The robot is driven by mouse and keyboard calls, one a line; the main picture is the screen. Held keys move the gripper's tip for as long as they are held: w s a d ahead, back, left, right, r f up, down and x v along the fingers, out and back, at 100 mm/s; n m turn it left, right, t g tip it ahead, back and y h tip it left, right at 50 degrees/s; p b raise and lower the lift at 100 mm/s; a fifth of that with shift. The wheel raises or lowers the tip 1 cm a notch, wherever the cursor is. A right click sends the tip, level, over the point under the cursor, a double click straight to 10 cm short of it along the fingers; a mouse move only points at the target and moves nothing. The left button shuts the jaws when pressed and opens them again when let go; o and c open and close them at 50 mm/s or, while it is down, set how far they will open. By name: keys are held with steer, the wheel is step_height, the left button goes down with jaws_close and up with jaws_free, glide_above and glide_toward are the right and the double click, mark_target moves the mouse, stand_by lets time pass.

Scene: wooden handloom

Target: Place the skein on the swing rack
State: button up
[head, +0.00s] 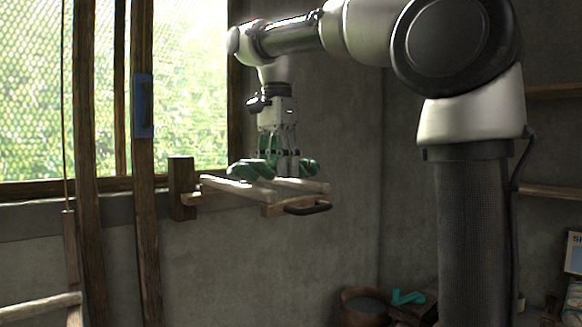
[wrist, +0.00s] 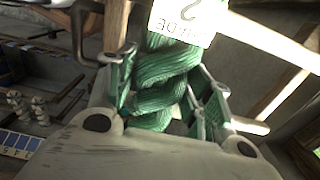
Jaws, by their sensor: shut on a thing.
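The green twisted skein (head: 252,170) is between the fingers of my gripper (head: 279,168), its ends showing on both sides. It also fills the middle of the wrist view (wrist: 160,97), with a finger on each side. My gripper (wrist: 163,85) points down and is shut on the skein. The swing rack (head: 240,188) has pale wooden bars and a dark handle (head: 308,207) at its front. The skein is at the level of the bars; I cannot tell whether it rests on them. In the wrist view, a pale rack bar (wrist: 275,43) passes beside the skein.
Wooden posts (head: 146,210) stand at the left before the window. A bucket (head: 364,305) and a teal object (head: 408,297) are low at the right. The wall below the rack is clear.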

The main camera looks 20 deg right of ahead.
steer(key=shift+a+f, duration=0.1)
steer(key=shift+f, duration=0.15)
steer(key=o, duration=1.1)
steer(key=shift+f, duration=0.1)
step_height(320, 180, up, 8)
steer(key=shift+f, duration=0.1)
steer(key=shift+s, duration=0.1)
